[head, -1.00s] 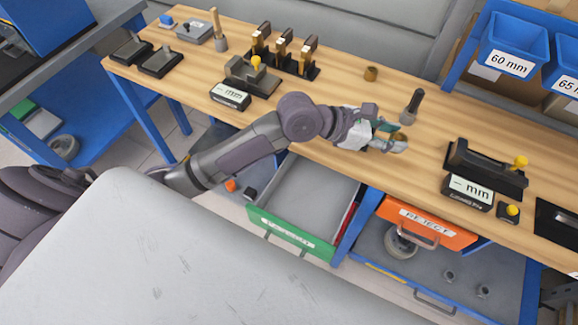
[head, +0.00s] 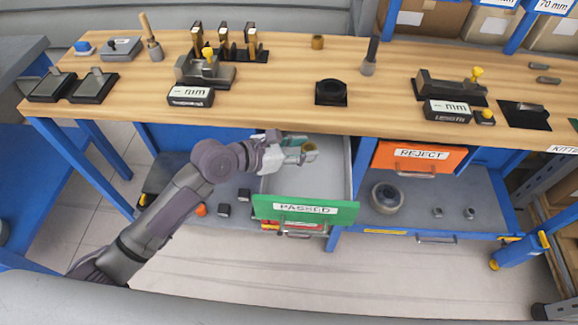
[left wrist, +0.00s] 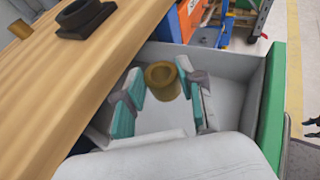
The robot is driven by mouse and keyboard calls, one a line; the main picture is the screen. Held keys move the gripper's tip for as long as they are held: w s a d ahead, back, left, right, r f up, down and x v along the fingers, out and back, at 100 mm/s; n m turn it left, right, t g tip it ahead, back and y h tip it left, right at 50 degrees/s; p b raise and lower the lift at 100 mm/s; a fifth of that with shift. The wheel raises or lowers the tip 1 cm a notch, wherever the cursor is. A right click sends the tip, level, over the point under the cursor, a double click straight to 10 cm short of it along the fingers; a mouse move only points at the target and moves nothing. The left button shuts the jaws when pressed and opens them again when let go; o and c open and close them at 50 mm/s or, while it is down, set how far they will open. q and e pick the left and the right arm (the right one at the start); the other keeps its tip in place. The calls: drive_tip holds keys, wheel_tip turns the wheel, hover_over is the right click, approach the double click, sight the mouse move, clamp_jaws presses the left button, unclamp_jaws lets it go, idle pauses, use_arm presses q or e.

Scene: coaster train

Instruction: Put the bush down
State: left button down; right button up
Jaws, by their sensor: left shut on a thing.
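The bush is a small brass ring, held at the fingertips of my left gripper (head: 298,154). The bush (head: 309,152) shows above the inside of the open green-fronted PASSED drawer (head: 303,209). In the left wrist view, the bush (left wrist: 162,82) sits between the teal-padded fingers of my left gripper (left wrist: 168,95), with its round opening facing the camera. The grey inside of the drawer (left wrist: 228,98) is behind and around it. I cannot tell how high the bush is above the drawer floor. My right gripper is not in view.
The orange REJECT drawer (head: 420,157) is right of the open drawer. On the wooden bench (head: 290,108) are a black ring fixture (head: 331,92), another brass bush (head: 317,42) and gauges. The bench edge is close beside my left gripper.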

use_arm(q)
drive_tip(key=a+f, duration=0.1)
drive_tip(key=f, duration=0.1)
drive_tip(key=a+f+b, duration=0.1)
drive_tip(key=a+f, duration=0.1)
drive_tip(key=f, duration=0.1)
drive_tip(key=shift+s+f+b, duration=0.15)
drive_tip(key=shift+f+b, duration=0.15)
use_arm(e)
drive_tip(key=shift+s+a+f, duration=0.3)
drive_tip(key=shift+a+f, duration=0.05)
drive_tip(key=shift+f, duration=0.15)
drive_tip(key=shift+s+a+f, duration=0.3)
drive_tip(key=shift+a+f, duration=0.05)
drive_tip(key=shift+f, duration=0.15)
use_arm(q)
drive_tip(key=shift+d+f, duration=0.1)
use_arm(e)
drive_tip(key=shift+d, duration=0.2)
